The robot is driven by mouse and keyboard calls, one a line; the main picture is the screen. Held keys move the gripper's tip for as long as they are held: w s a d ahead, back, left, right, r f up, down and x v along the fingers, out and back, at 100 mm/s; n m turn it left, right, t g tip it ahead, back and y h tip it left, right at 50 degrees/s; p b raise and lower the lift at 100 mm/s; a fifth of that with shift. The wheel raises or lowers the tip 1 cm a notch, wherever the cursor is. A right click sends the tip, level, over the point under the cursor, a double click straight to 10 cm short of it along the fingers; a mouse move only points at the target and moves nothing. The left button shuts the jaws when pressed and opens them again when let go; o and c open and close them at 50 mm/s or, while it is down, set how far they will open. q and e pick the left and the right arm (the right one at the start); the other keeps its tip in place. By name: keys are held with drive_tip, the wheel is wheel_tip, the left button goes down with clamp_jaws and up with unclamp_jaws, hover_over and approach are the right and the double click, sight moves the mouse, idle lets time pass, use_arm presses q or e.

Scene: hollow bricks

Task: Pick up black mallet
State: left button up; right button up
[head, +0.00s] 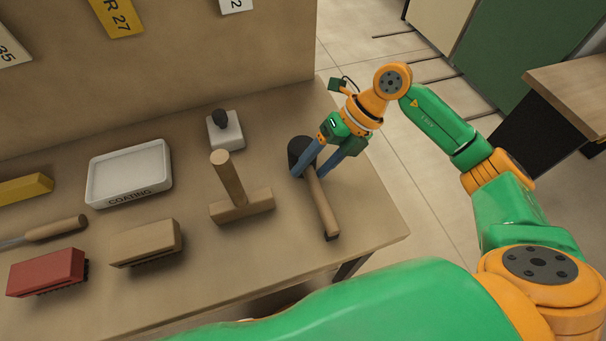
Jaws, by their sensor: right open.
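The black mallet (321,202) lies near the right end of the workbench. Its dark round head points to the back and its brown wooden handle runs toward the front edge, ending in a dark tip. My right gripper (310,174) reaches down over the mallet from the back right. Its two blue fingers are apart, one on each side of the handle just below the head. I cannot tell whether the fingers touch the handle. My left gripper is not in the view.
A wooden float (241,205) with an upright handle stands left of the mallet. The bench (375,228) is bare right of the mallet.

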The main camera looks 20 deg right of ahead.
drive_tip(key=shift+w+a+f, duration=0.25)
drive_tip(key=shift+a, duration=0.05)
drive_tip(key=shift+s+d, duration=0.15)
drive_tip(key=shift+d, duration=0.05)
clamp_jaws()
drive_tip(key=shift+r, duration=0.1)
idle(0.8)
